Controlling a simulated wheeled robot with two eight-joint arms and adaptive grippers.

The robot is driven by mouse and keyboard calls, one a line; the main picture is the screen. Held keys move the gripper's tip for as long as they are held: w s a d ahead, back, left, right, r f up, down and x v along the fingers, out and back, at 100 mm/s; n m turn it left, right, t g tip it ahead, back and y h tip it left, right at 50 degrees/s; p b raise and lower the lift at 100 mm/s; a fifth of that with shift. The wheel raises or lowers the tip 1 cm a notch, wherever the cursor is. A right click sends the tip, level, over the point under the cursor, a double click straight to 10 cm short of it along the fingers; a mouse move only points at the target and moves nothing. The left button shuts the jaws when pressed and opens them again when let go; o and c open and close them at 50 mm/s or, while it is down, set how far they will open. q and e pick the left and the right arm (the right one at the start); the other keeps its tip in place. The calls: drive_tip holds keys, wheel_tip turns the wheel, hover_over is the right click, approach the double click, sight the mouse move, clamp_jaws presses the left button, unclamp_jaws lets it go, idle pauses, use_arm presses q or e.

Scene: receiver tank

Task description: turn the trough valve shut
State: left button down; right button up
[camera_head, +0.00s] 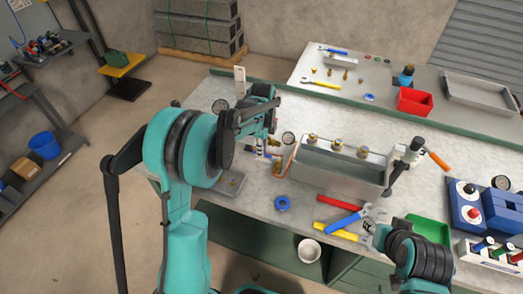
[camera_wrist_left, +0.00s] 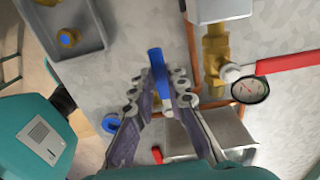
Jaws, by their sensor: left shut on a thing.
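My left gripper (camera_head: 263,145) is at the left end of the grey metal trough (camera_head: 335,180), by the brass fittings (camera_head: 278,160). In the left wrist view its fingers (camera_wrist_left: 160,84) are closed around a blue lever handle (camera_wrist_left: 155,57). The handle's far end sticks out past the fingertips; its pivot is hidden. To the right a brass valve body (camera_wrist_left: 214,58) stands on copper pipe, with a red lever (camera_wrist_left: 290,62) beside it.
A round gauge (camera_wrist_left: 249,90) is close to the right of the fingers. A green tray (camera_head: 428,231) is at the right.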

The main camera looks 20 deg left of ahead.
use_arm(q)
drive_tip(key=shift+w, duration=0.1)
idle(0.3)
drive_tip(key=c, duration=1.5)
unclamp_jaws()
drive_tip(key=shift+r, duration=0.1)
wheel_tip(320, 180, up, 12)
drive_tip(key=s+d+r+n+t, duration=0.25)
drive_tip(key=s+n, duration=0.55)
drive_tip(key=s, duration=0.4)
drive_tip(key=s+f+n+t+b, duration=0.1)
drive_tip(key=s+f+n+t, duration=0.3)
drive_tip(key=s+n, duration=0.6)
drive_tip(key=shift+s+d+f+t, duration=0.35)
drive_tip(key=shift+s+f, duration=0.15)
drive_tip(key=shift+s, duration=0.15)
